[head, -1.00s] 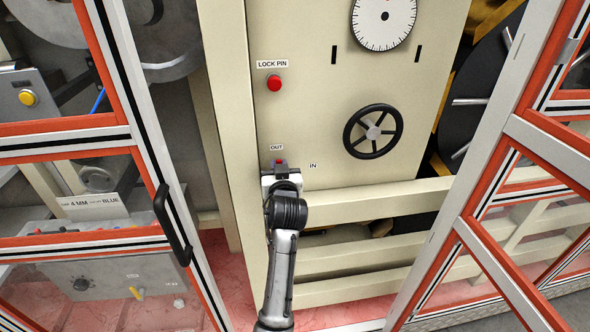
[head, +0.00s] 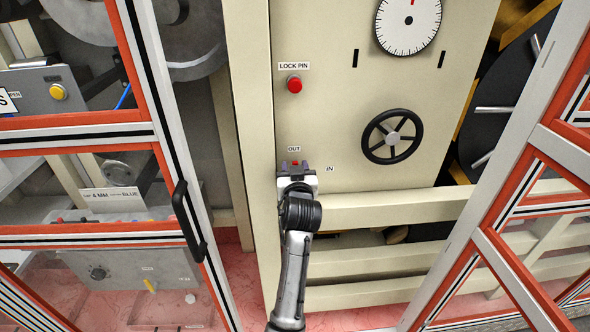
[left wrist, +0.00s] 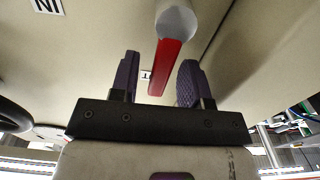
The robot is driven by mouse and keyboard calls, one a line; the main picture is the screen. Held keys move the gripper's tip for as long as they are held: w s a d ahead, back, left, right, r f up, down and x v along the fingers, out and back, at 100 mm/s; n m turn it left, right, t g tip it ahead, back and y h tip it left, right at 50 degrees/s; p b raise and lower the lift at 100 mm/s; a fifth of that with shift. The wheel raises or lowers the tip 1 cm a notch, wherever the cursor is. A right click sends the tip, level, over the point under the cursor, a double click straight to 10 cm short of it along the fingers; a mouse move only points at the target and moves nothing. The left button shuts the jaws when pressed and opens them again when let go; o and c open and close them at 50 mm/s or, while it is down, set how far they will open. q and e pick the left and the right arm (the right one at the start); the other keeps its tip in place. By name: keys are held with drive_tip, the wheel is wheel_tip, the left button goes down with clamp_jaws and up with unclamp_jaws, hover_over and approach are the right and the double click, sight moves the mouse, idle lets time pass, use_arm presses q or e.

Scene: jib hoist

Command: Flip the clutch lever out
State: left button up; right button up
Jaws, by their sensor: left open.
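The clutch lever (head: 294,163) shows as a small red spot just under the OUT label on the cream panel. In the left wrist view it is a red bar (left wrist: 166,66) running from a pale round hub (left wrist: 176,20). My left gripper (head: 295,167) is open in front of the lever, below the OUT label (head: 294,149). In the left wrist view its two purple fingers stand either side of the red bar, with visible gaps. The gripper hides the lever's lower part and hub in the head view. My right gripper is not in view.
A red LOCK PIN button (head: 294,85), a black handwheel (head: 392,137) and a white dial (head: 409,22) are on the same panel (head: 330,110). The IN label (head: 330,169) is right of the gripper. Red-and-white framed doors flank the panel; the left one has a black handle (head: 188,222).

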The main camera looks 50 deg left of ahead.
use_arm(q)
drive_tip(key=shift+r, duration=0.1)
drive_tip(key=r, duration=0.4)
drive_tip(key=shift+w+d+r+p, duration=0.1)
drive_tip(key=shift+d+r+p, duration=0.15)
drive_tip(key=shift+d+p, duration=0.1)
drive_tip(key=w+d+r, duration=0.2)
drive_tip(key=d+r, duration=0.4)
drive_tip(key=d, duration=0.4)
drive_tip(key=shift+d+r, duration=0.15)
drive_tip(key=shift+d, duration=0.25)
